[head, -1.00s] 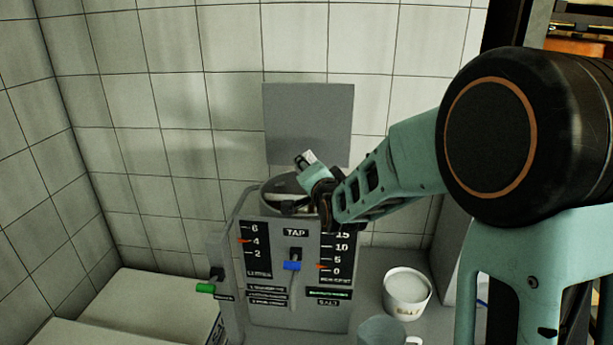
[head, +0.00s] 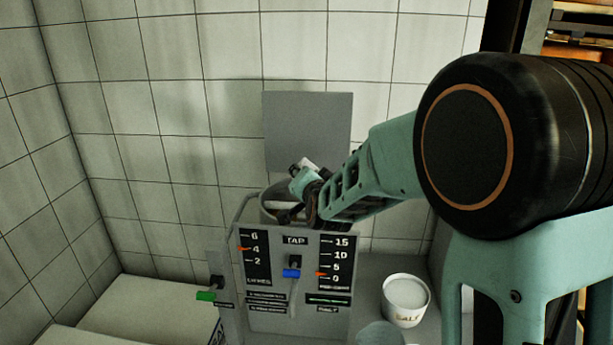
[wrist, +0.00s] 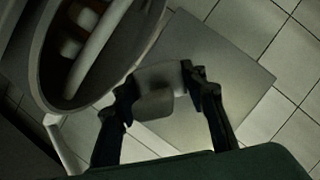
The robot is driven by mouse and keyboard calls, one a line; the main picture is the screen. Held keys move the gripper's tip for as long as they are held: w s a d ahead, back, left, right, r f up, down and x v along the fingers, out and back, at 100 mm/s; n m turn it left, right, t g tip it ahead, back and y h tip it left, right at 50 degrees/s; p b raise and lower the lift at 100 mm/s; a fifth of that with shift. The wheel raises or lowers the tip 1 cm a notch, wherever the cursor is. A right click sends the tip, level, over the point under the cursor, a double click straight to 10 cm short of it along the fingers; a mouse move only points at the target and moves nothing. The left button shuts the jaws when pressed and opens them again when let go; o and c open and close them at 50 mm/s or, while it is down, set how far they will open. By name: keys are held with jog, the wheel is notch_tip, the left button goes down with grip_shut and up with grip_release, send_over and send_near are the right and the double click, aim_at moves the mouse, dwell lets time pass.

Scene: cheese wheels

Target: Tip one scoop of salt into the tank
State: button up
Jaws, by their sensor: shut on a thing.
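The tank (head: 262,320) is a grey box with a round open top, standing against the tiled wall. Its left gauge pointer is near 4 and its right one between 0 and 5. My gripper (wrist: 160,88) is shut on a small pale scoop (wrist: 155,104), beside the tank's round rim (wrist: 122,98) in the wrist view. In the head view my gripper (head: 290,212) is at the tank's opening, mostly hidden by my wrist. Whether the scoop holds salt cannot be told. A white salt tub (head: 405,318) stands right of the tank, full of white salt.
A grey panel (head: 308,130) is on the wall behind the tank. A pale cup (head: 380,335) stands by the tub. White blocks (head: 150,305) lie at left.

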jog(key=shift+a+r+n+g+h+p, duration=0.2)
jog(key=shift+n+h+p, duration=0.55)
jog(key=shift+p, duration=1.8)
jog(key=shift+a+r+n+g+h+p, duration=0.1)
jog(key=shift+a+r+n+h+p, duration=0.2)
jog(key=shift+n+p, duration=1.55)
jog(key=shift+a+f+m+h+p, duration=0.2)
jog(key=shift+m+h+p, duration=0.25)
jog(key=shift+p, duration=0.3)
jog(key=shift+n+h, duration=0.3)
jog(key=shift+n, duration=0.25)
